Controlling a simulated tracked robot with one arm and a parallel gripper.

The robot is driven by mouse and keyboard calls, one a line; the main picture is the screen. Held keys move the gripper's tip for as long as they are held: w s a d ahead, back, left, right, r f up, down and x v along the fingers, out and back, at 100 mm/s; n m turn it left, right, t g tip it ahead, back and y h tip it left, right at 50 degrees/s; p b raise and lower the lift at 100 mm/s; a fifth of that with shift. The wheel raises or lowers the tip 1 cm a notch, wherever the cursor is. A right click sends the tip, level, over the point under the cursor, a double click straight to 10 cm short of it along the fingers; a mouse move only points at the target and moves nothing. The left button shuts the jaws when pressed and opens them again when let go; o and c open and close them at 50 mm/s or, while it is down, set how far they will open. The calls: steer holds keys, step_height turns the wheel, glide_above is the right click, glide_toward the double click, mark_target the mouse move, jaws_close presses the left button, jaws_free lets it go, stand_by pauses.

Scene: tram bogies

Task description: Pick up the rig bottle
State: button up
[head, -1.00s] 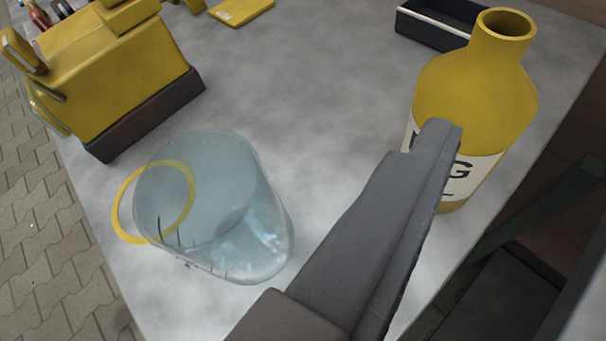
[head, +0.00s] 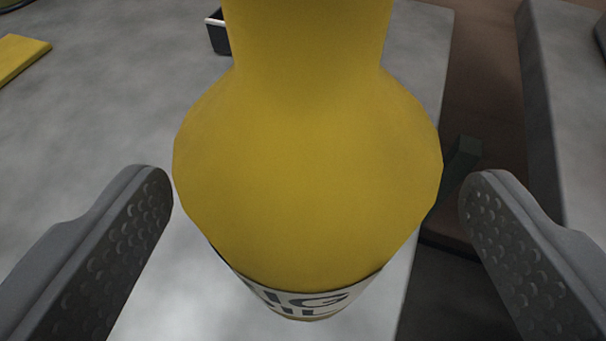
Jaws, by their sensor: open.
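The rig bottle (head: 305,170) is a yellow bottle with a white label bearing dark letters. It stands upright on the grey table close in front of the camera, and its top is cut off by the upper edge of the view. My gripper (head: 315,190) is open. One finger is at the left of the bottle and the other at the right, with a visible gap on each side, wider on the right.
A dark open tray (head: 218,34) sits behind the bottle at the left. A flat yellow object (head: 20,58) lies at the far left. The table's right edge (head: 440,70) is close to the bottle. Another grey surface (head: 565,100) is at the right.

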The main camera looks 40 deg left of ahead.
steer(key=b+x, duration=0.1)
steer(key=x, duration=0.3)
steer(key=shift+a+f+b, duration=0.15)
steer(key=shift+a+b, duration=0.15)
steer(key=shift+b, duration=0.05)
